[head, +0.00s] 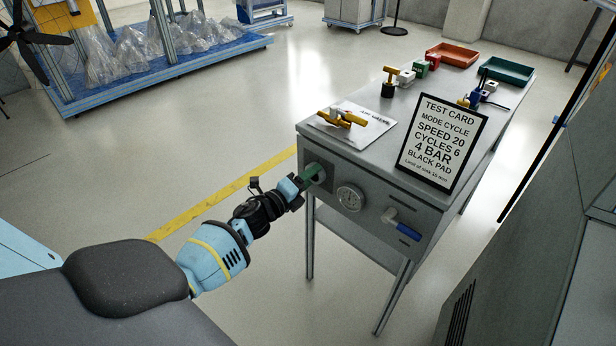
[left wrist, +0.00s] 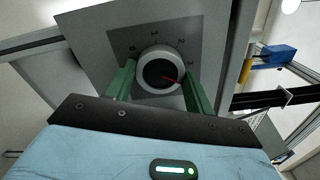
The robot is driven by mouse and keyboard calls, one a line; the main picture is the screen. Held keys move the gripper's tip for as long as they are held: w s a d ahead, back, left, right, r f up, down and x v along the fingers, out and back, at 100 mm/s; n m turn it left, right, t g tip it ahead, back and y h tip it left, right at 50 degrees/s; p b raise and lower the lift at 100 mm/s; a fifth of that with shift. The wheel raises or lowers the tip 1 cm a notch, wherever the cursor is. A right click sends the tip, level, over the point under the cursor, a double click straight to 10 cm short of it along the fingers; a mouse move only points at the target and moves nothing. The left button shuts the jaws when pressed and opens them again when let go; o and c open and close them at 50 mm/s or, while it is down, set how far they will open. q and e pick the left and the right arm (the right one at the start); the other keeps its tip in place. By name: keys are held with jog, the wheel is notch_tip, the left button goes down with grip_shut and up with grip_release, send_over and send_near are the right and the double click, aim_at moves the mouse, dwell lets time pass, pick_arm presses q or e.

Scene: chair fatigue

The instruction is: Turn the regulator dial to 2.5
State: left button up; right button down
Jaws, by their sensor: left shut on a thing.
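The regulator dial (left wrist: 160,66) is round and white with a dark face and a red pointer. The pointer points right and slightly down in the left wrist view. In the head view the left gripper (head: 314,174) reaches the left end of the bench's front panel and mostly hides the dial. My right gripper is in neither view.
A pressure gauge (head: 350,198) and a blue-handled valve (head: 403,226) sit right of the dial. On the bench (head: 390,143) stand a test card (head: 441,142), brass parts (head: 342,118), a red tray (head: 452,56) and a green tray (head: 506,71). Floor left of the bench is clear.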

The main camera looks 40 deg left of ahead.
pick_arm(q)
jog(key=shift+n+p, duration=1.45)
jog(key=shift+n, duration=3.85)
jog(key=o, duration=1)
jog(key=shift+c, duration=0.2)
